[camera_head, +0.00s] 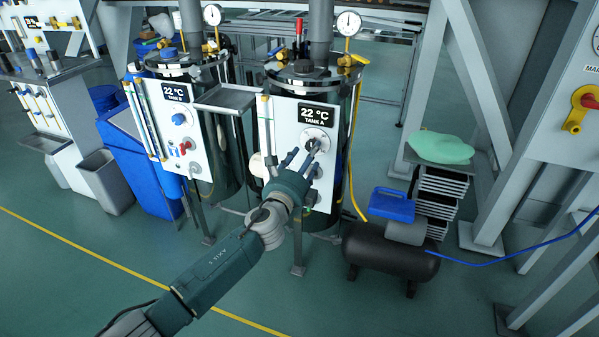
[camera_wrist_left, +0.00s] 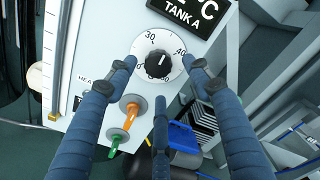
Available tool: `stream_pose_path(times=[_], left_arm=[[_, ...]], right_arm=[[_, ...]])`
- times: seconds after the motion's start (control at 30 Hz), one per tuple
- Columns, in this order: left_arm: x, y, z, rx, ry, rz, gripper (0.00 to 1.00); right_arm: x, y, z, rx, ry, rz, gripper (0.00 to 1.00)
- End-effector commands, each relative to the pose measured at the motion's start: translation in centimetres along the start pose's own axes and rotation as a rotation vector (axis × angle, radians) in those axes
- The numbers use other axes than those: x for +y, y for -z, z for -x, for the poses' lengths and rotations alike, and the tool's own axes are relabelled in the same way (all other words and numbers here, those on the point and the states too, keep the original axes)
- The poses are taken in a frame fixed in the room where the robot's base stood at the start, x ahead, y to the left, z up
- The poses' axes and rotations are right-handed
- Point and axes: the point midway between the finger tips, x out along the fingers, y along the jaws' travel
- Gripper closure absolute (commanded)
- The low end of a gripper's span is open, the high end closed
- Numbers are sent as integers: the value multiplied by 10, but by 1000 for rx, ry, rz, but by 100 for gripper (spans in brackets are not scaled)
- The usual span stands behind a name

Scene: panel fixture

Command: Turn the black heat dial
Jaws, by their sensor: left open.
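The black heat dial (camera_wrist_left: 158,64) sits on a round white scale plate marked with numbers, on the white TANK A panel (camera_wrist_left: 88,50). Its white pointer line points up and slightly right in the left wrist view. In the head view the scale plate (camera_head: 318,134) is partly covered by my fingers. My left gripper (camera_head: 304,155) is open in front of the dial. In the left wrist view its fingers spread around the dial, one on each side and one below. I cannot tell whether any finger touches it. My right gripper is not in view.
An orange knob (camera_wrist_left: 132,104) and a green-handled knob (camera_wrist_left: 116,140) stick out below the dial. The TANK A display (camera_head: 318,117) reads 22 °C. TANK B's panel (camera_head: 176,105) stands to the left, and a black compressor tank (camera_head: 388,252) lies on the floor at right.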

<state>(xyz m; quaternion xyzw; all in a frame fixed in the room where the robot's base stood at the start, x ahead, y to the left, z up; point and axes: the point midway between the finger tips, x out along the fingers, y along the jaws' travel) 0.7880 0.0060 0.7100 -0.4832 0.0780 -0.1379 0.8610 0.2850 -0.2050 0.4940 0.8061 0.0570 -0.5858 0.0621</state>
Motion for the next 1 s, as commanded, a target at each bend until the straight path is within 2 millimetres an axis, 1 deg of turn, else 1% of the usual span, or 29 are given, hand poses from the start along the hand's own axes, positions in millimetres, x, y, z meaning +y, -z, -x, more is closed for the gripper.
stream_pose_path(times=[0.03,0.2,0.4,0.5,0.6,1.0], left_arm=[[1,-1,11,-1,0,-2,49],[1,1,44,2,0,-1,49],[0,2,73,3,0,0,49],[0,2,81,3,0,-1,49],[0,2,84,3,1,0,49],[-1,2,84,3,1,0,49]], right_arm=[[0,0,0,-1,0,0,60],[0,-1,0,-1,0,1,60],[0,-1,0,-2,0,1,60],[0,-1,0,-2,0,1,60],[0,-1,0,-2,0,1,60],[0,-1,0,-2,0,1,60]])
